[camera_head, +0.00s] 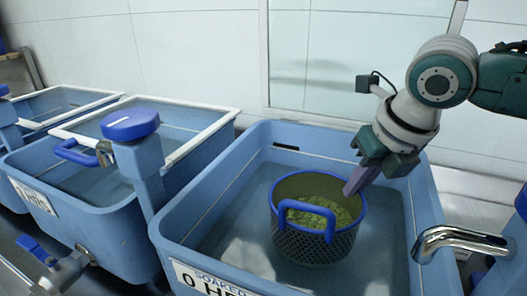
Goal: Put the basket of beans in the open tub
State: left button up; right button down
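The basket (312,245) is dark and perforated, with a blue rim and a blue handle at its front. Green beans (318,203) lie inside it. It is upright inside the open blue tub (180,222), which has a label reading SOAKED on its front; I cannot tell whether its base touches the tub floor. My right gripper (352,187) reaches down from the upper right, its purple fingers at the basket's right rim. Whether the fingers are open or closed on the rim is unclear. My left gripper is not in view.
A metal spout (462,240) reaches over the tub's right side. Another blue tub (85,200) with a pale frame on top stands to the left, and a further one (62,102) beyond it. A blue-capped post (131,124) stands between the tubs. A pale wall is behind.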

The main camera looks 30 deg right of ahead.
jog(key=shift+f, duration=0.5)
jog(key=c, duration=1.1)
grip_release()
jog(key=p+v, duration=0.2)
jog(key=v, duration=1.1)
jog(key=shift+w+r, duration=0.15)
jog(key=shift+w, duration=0.05)
